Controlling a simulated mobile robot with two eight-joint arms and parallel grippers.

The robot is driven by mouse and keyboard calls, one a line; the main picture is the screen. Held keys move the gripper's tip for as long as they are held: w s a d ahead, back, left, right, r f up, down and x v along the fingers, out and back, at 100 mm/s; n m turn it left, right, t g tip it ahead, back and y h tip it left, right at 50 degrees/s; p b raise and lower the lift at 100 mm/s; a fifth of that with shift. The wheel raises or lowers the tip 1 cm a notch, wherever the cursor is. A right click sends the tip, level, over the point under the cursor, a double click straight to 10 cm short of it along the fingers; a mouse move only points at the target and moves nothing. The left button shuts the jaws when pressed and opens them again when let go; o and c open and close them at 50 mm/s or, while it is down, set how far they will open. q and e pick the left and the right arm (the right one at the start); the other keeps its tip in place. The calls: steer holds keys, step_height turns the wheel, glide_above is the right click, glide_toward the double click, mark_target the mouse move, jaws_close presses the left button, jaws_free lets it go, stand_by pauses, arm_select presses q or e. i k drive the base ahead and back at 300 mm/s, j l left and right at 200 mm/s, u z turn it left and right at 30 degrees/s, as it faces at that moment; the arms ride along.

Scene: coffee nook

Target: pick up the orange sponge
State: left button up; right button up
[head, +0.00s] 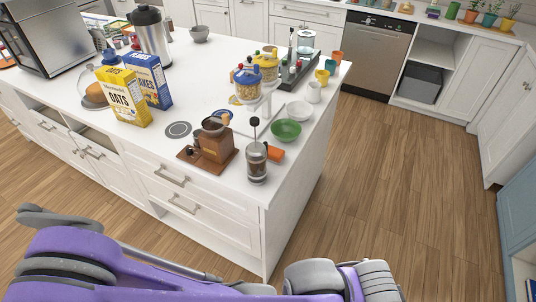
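The orange sponge (275,154) lies on the white island top near its front right corner. It is just right of and behind the glass French press (257,163), which hides part of its left side. Purple and grey links of my own arm cross the bottom of the head view, in front of and below the island. I see no gripper fingers in the head view, so neither gripper shows beside the sponge.
A wooden coffee grinder (208,148) stands left of the press. A green bowl (286,130) and a white bowl (299,110) sit behind the sponge. Cereal boxes (124,97) stand farther left. The floor (390,200) right of the island is clear.

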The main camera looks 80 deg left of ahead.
mark_target(276, 155)
steer(key=i+j+u, duration=0.1)
steer(key=u, duration=0.3)
steer(key=i+u, duration=0.4)
steer(key=i+l+u, duration=0.1)
steer(key=u, duration=0.3)
steer(key=i+l+u, duration=0.1)
steer(key=u, duration=0.25)
steer(key=i, duration=0.1)
